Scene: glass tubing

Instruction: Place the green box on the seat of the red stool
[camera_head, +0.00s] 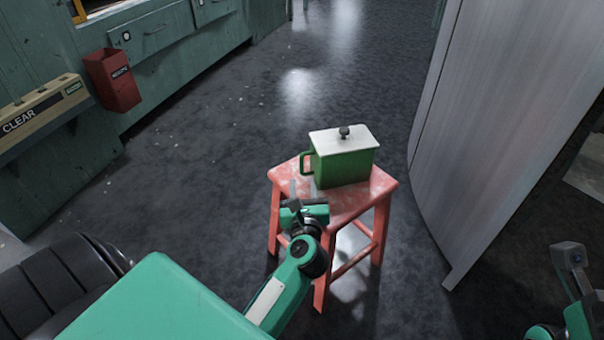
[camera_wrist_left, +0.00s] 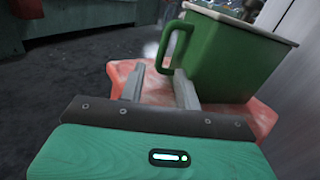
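The green box (camera_head: 343,168), with a white lid, dark knob and a side handle, stands upright on the seat of the red stool (camera_head: 345,205), toward the back of the seat. My left gripper (camera_head: 303,188) is at the seat's front left, just in front of the handle. In the left wrist view its fingers (camera_wrist_left: 160,78) are apart with nothing between them. The handle (camera_wrist_left: 170,45) is beyond the fingertips, and the box (camera_wrist_left: 235,65) is to the right. Only part of my right arm shows at the lower right edge; its fingers cannot be made out.
A grey metal panel (camera_head: 500,130) stands close right of the stool. Green cabinets (camera_head: 165,60) with a red bin (camera_head: 112,80) line the left wall. A black padded seat (camera_head: 60,280) is at lower left. The dark floor (camera_head: 220,170) left of and behind the stool is clear.

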